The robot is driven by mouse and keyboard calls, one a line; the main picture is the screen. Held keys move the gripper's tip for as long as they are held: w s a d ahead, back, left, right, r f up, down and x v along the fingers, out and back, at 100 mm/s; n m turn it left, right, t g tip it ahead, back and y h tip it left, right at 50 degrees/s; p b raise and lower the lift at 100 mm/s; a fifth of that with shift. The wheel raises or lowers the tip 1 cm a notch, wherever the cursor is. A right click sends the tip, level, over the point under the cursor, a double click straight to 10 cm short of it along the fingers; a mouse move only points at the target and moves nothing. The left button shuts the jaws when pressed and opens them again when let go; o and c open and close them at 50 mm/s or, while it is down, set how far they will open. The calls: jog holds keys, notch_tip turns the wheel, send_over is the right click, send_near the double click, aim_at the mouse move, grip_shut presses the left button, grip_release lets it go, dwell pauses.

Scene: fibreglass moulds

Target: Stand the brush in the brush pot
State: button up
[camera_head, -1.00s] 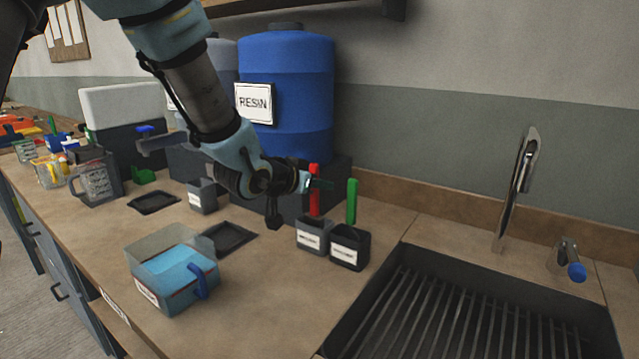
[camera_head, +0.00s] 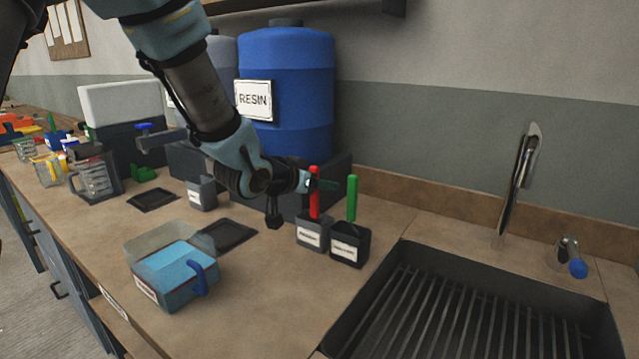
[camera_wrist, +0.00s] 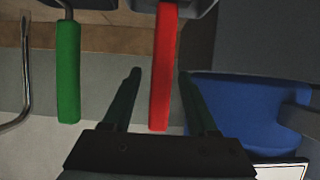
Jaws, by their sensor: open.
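A red-handled tool (camera_head: 314,205) stands upright in a grey labelled pot (camera_head: 311,236); its lower end is hidden inside. A green-handled tool (camera_head: 351,200) stands in a darker labelled pot (camera_head: 349,247) just to the right. My gripper (camera_head: 325,185) is open at the upper part of the red handle. In the wrist view the red handle (camera_wrist: 164,60) lies between my two spread fingers (camera_wrist: 160,74), with visible gaps on both sides. The green handle (camera_wrist: 68,75) is outside them, to the left. The pot labels are too blurred to read.
A clear tub of blue liquid (camera_head: 172,268) with a blue handle stands at the counter's front. A ribbed sink (camera_head: 470,320) and tap (camera_head: 517,185) are to the right. A blue resin drum (camera_head: 300,85) stands behind. A small grey pot (camera_head: 202,194) and flat dark trays (camera_head: 228,234) are to the left.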

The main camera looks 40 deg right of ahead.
jog(key=b+v, duration=0.1)
jog(key=v, duration=0.9)
jog(key=shift+a+r, duration=0.15)
jog(key=shift+a, duration=0.2)
